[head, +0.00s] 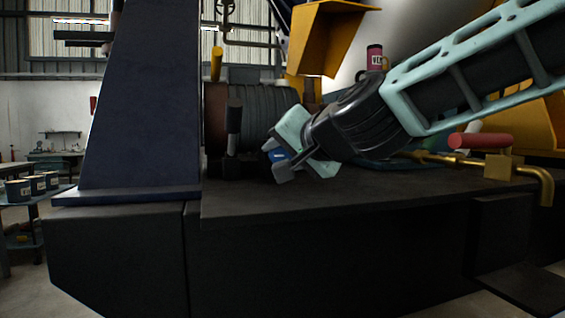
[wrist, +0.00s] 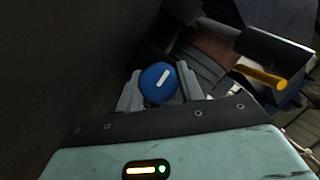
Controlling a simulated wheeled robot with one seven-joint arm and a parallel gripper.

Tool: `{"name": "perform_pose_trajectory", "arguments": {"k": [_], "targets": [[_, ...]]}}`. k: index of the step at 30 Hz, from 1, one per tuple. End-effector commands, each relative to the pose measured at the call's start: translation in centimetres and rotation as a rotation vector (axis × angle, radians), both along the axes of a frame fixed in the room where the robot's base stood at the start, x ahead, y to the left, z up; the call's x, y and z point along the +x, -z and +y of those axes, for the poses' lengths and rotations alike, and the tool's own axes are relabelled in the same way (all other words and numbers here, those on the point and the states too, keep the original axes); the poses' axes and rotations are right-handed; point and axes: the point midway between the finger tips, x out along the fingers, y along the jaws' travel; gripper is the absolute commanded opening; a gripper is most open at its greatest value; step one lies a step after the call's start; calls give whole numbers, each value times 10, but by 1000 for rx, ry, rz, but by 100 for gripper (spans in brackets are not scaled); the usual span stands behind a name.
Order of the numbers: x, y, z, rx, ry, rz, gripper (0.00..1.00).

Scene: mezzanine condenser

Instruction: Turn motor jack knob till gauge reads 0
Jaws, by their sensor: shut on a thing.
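The round blue jack knob (wrist: 158,82) has a white bar mark that runs slanted on its face in the wrist view. My gripper (wrist: 158,74) is shut on the knob, with one grey finger on each side of it. In the head view the knob (head: 277,155) is a small blue patch between the fingers of my gripper (head: 276,154), low over the dark deck. The fingers hide part of the knob there. I cannot make out a gauge or its reading in either view.
A ribbed dark cylinder (head: 262,108) stands behind my gripper. A dark upright lever (head: 234,125) is just left of it. A dark blue column (head: 140,110) rises at left. A red-handled brass valve (head: 478,140) lies at right. The deck's front (head: 340,200) is clear.

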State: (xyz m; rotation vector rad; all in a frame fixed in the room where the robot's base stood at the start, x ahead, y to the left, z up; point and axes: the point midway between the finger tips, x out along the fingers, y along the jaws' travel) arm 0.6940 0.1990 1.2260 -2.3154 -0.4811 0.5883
Motion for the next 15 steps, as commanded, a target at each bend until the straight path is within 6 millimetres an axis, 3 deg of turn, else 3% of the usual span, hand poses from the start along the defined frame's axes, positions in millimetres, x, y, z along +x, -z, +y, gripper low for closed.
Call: {"name": "perform_pose_trajectory", "arguments": {"k": [5,6,8,15], "targets": [[0,0,0,-1,0,2,15],[0,0,0,-1,0,2,43],[0,0,0,-1,0,2,60],[0,0,0,-2,0,2,60]]}}
